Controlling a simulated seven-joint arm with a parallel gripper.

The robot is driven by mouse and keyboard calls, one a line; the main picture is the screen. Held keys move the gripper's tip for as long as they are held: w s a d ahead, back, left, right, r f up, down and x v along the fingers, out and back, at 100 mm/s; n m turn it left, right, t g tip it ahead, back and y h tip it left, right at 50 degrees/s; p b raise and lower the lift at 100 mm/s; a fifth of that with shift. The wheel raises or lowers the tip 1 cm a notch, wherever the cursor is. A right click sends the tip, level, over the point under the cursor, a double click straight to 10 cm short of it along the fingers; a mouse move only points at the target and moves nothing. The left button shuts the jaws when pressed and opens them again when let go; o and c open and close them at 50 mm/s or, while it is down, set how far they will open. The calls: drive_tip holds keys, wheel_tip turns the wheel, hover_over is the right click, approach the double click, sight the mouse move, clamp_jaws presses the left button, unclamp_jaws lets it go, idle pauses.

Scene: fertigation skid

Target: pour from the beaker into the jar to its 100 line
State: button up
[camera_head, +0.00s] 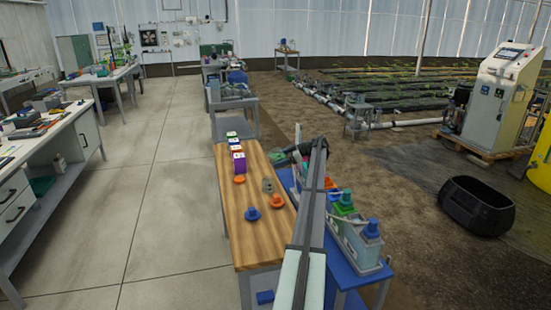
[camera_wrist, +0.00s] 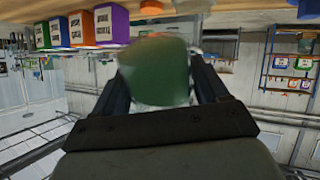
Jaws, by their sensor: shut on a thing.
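My gripper (camera_wrist: 160,72) is shut on a blurred, greenish, see-through vessel, taken as the beaker (camera_wrist: 158,85), which fills the middle of the wrist view. Its markings and liquid level cannot be read. A small clear glass jar (camera_head: 267,186) stands upright on the bench. Its 100 line and contents are too small to tell. The beaker is apart from the jar.
On the wooden bench (camera_head: 236,215) lie orange and blue lids (camera_head: 251,214). A row of labelled boxes with a purple one (camera_head: 238,163) stands at its far left. A blue stand (camera_head: 352,275) with coloured-cap bottles is at the right. The bench's near left is clear.

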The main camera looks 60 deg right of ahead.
drive_tip(key=shift+s+a+n, duration=0.2)
drive_tip(key=shift+a+n, duration=0.1)
drive_tip(key=shift+a, duration=0.2)
drive_tip(key=shift+g, duration=0.4)
drive_tip(key=shift+f+h, duration=0.1)
drive_tip(key=shift+h, duration=0.2)
drive_tip(key=shift+f, duration=0.1)
drive_tip(key=shift+f, duration=2.85)
drive_tip(key=shift+d+r+g, duration=0.1)
drive_tip(key=shift+r+g, duration=0.1)
drive_tip(key=shift+g, duration=0.2)
drive_tip(key=shift+s+f+h, duration=0.1)
drive_tip(key=shift+f+h, duration=0.1)
drive_tip(key=shift+h, duration=0.2)
drive_tip(key=shift+d+r+n+g+h, duration=0.1)
drive_tip(key=shift+r+n+g+h, duration=0.35)
drive_tip(key=shift+g+h, duration=0.45)
drive_tip(key=shift+f+g, duration=0.2)
drive_tip(key=shift+g, duration=0.2)
